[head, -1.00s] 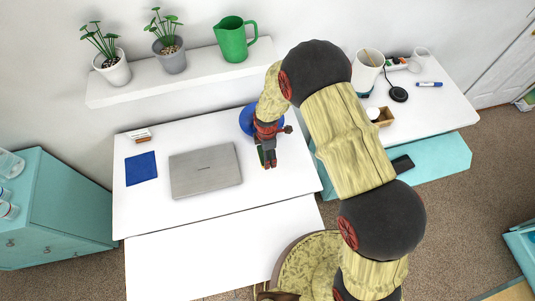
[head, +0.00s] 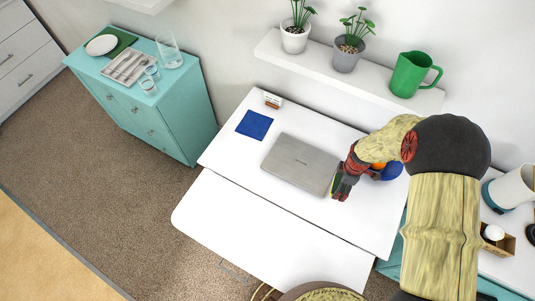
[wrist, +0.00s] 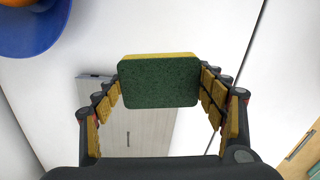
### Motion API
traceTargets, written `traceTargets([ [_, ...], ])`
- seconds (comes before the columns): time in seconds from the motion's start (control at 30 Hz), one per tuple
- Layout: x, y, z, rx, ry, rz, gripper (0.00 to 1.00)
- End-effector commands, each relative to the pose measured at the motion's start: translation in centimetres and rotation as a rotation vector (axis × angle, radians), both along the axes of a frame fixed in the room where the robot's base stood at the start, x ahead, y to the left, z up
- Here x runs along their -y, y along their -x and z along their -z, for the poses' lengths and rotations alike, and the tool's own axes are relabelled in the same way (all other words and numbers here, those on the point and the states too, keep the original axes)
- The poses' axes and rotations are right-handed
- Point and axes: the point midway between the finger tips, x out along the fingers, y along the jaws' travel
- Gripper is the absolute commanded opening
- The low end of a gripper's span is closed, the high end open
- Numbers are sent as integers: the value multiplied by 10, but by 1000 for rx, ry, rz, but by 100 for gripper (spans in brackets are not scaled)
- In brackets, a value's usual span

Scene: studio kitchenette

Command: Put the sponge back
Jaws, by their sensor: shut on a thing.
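The sponge (wrist: 160,82) is green on its broad face with a yellow layer along its top edge. My gripper (wrist: 161,84) is shut on it, with one finger at each short end, and holds it above the table and the grey laptop. In the head view my gripper (head: 342,187) is at the right edge of the closed laptop (head: 300,163), and only a small green part of the sponge shows there. The height of the sponge above the laptop is hard to tell.
A blue bowl (head: 394,171) with orange fruit stands right of my gripper. A blue cloth (head: 254,125) and a small card holder (head: 272,100) lie on the white table (head: 222,150). A teal cabinet (head: 175,110) at left holds a cutlery tray (head: 128,67), a plate and glasses. Potted plants and a green jug (head: 409,75) stand on the shelf.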

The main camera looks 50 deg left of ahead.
Motion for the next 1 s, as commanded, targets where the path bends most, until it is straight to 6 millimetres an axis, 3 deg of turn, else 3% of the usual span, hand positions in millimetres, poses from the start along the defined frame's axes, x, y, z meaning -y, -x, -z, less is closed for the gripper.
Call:
traceTargets([
  [0.03, -25, 10, 2, 0, 0, -50, 43],
  [0.3, -139, 71, -3, -1, 0, -251, 43],
  [0.6, -247, 167, -19, 0, 0, -326, 43],
  [0.9, -306, 244, -41, -1, 0, -237, 43],
  [1.0, -314, 252, -50, -2, 1, -156, 43],
])
